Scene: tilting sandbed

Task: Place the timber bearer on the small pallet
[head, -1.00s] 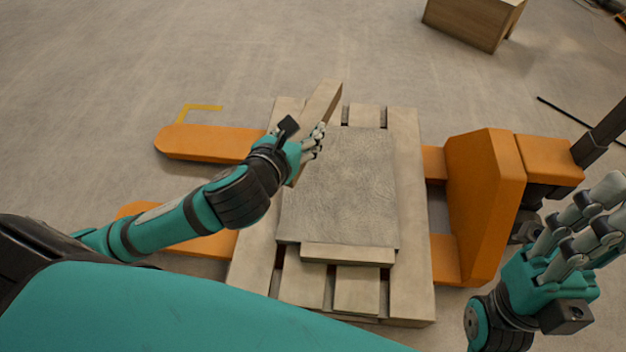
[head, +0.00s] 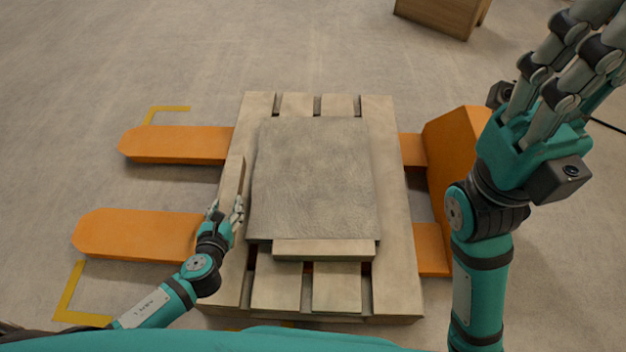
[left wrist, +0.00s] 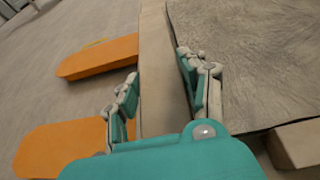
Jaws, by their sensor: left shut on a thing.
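The timber bearer (head: 232,180), a long pale wooden bar, is in my left gripper (head: 226,212). It lies lengthwise along the left side of the small pallet (head: 393,200), beside the grey slab. The left wrist view shows the bearer (left wrist: 158,60) between the fingers of my left gripper (left wrist: 156,85). I cannot tell whether the bearer touches the pallet boards. My right gripper (head: 580,50) is raised at the right, fingers extended, open and empty.
A grey textured slab (head: 315,175) covers the pallet's middle, with another wooden bar (head: 323,249) at its near edge. Orange forks (head: 140,235) stick out to the left; the orange truck body (head: 450,150) stands at the right. A wooden box (head: 440,15) is at the back.

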